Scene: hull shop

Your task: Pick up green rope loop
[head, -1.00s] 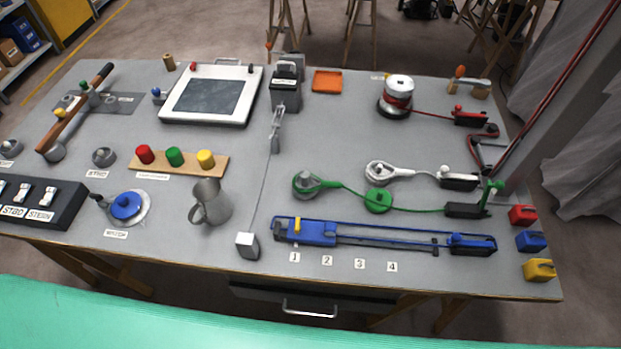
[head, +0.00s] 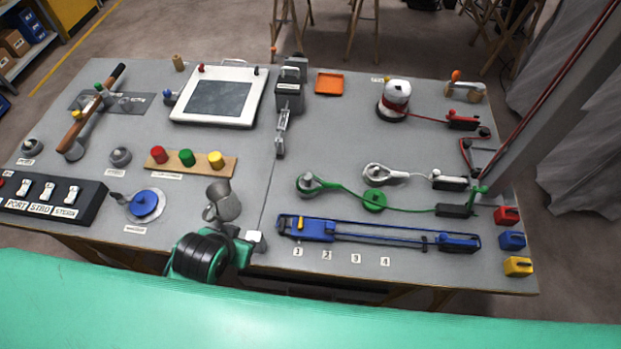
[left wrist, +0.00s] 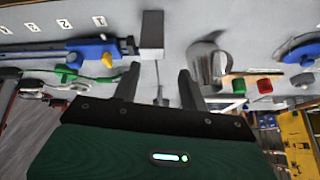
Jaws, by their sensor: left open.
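The green rope loop (head: 306,185) lies around a grey post on the bench in the head view. Its green line runs right past a round green disc (head: 375,201) to a black cleat (head: 455,210). Part of the green rope also shows at the left in the left wrist view (left wrist: 72,73). My left gripper (left wrist: 158,86) is open, with nothing seen between its fingers. In the head view its black and green wrist is over the bench's front edge, left of and nearer than the loop; its fingertips are hard to make out there. My right gripper is not in view.
A pale block (head: 256,241) and a metal jug (head: 223,203) stand close to my left gripper. A blue slider track (head: 380,235) lies between the front edge and the green rope. A white rope loop (head: 378,173) sits just right of the green one.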

